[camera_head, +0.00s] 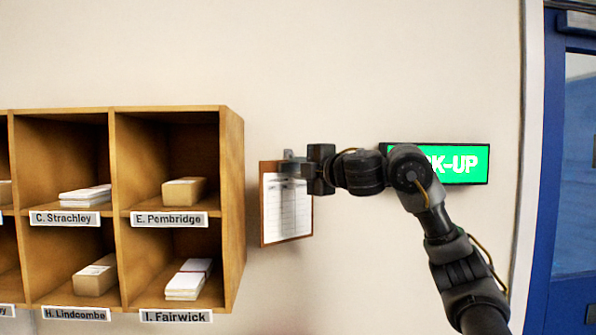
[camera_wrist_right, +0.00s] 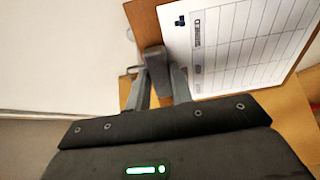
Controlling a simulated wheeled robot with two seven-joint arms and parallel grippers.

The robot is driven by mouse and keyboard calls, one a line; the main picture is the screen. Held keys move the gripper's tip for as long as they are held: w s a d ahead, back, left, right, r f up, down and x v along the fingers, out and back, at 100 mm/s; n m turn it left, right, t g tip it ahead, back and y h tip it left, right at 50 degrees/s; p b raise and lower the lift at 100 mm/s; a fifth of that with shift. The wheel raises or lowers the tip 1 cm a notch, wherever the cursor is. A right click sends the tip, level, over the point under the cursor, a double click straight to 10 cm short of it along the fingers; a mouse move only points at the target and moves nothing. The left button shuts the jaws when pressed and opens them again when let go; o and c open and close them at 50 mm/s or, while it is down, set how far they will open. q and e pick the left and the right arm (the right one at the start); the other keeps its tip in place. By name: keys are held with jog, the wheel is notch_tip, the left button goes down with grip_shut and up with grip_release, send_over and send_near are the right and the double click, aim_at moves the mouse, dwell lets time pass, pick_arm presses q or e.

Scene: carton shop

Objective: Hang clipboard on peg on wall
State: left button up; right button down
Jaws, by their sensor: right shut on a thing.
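The clipboard (camera_head: 287,218) is brown with a white printed sheet and hangs upright from my right gripper (camera_head: 291,168), close to the wall, just right of the wooden shelf. My right gripper is shut on its top edge. In the right wrist view the clipboard's sheet (camera_wrist_right: 235,45) fills the upper right, and the gripper fingers (camera_wrist_right: 158,85) close around a dark grey part at its edge. A small grey piece (camera_head: 289,154) shows just above the clipboard's top; I cannot tell whether it is the peg or the clip. My left gripper is not in view.
A wooden pigeonhole shelf (camera_head: 233,200) with labelled compartments holding boxes and envelopes stands at the left, close to the clipboard. A green lit sign (camera_head: 462,163) is on the wall behind my right arm. A blue door frame (camera_head: 553,200) is at the far right.

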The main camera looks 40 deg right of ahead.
jog(key=shift+w+d, duration=0.25)
jog(key=shift+w, duration=0.05)
jog(key=shift+w+d+f, duration=0.25)
jog(key=shift+w+f, duration=0.15)
jog(key=shift+f, duration=0.1)
jog(key=c, duration=1.1)
grip_release()
jog(key=shift+c, duration=0.2)
